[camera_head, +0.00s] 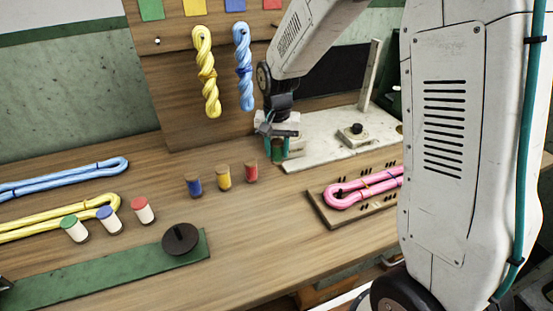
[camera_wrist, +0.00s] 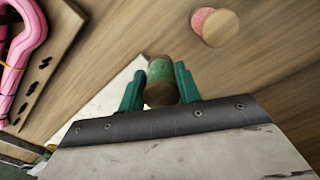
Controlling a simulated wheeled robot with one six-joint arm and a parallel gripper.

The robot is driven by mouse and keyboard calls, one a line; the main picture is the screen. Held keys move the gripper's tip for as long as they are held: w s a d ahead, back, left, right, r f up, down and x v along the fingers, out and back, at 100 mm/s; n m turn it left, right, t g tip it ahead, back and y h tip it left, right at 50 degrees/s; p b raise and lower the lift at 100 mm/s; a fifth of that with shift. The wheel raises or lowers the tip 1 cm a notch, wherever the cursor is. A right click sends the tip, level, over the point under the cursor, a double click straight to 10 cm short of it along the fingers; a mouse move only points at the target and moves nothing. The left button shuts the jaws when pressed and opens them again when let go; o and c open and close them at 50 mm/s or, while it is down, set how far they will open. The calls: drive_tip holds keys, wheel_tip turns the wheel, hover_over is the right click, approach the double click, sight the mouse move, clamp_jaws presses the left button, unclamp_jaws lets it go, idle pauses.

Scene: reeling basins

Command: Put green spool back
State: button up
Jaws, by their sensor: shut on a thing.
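The green spool (camera_wrist: 160,70) is a short cylinder with wooden ends, held between the two green fingers of my gripper (camera_wrist: 160,87) in the wrist view. In the head view my gripper (camera_head: 278,150) is low at the back of the bench, just right of a row of three wooden-topped spools: blue (camera_head: 194,186), yellow (camera_head: 223,179) and red (camera_head: 251,173). The red spool also shows in the wrist view (camera_wrist: 208,25), apart from the held one. In the head view the green fingers mostly hide the green spool. I cannot tell whether its base touches the bench.
A white plate (camera_head: 330,150) with a black knob lies behind and right of my gripper. A pegged board (camera_head: 325,210) with a pink skein is at right. White spools with coloured tops, including a red-topped one (camera_head: 143,211), stand at left. Yellow (camera_head: 206,75) and blue (camera_head: 243,65) skeins hang behind.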

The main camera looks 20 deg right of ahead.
sight(277, 161)
drive_tip(key=shift+s+f, duration=0.1)
drive_tip(key=shift+f, duration=1.8)
drive_tip(key=shift+f, duration=0.15)
drive_tip(key=o, duration=1)
drive_tip(key=shift+c, duration=0.2)
